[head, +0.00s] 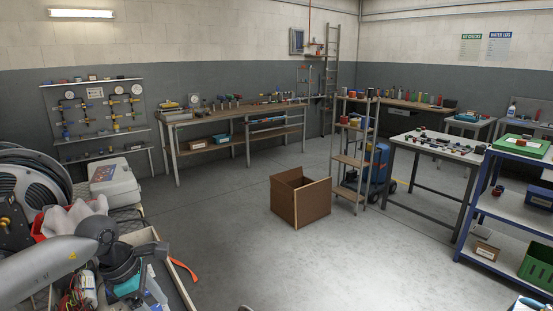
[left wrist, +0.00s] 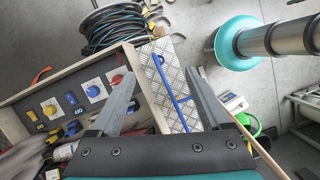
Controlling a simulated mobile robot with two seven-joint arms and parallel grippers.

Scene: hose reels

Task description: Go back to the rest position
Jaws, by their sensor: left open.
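My left arm comes in from the left in the head view, over the bench cart; its dark wrist (head: 122,262) shows there, but its fingers are hard to make out. In the left wrist view my left gripper (left wrist: 160,76) has its two grey fingers wide apart with nothing held between them. Below the fingers lie a diamond-plate surface (left wrist: 160,62) with a blue rod or hose (left wrist: 168,82) and a wooden-edged tray (left wrist: 20,102). I see no right gripper in either view.
A hose reel (head: 30,195) and a grey-white case (head: 114,182) are at the left. An open cardboard box (head: 300,198) stands on the floor mid-room. A shelf (head: 350,160), a table (head: 440,150) and a blue-framed cart (head: 510,190) are at the right.

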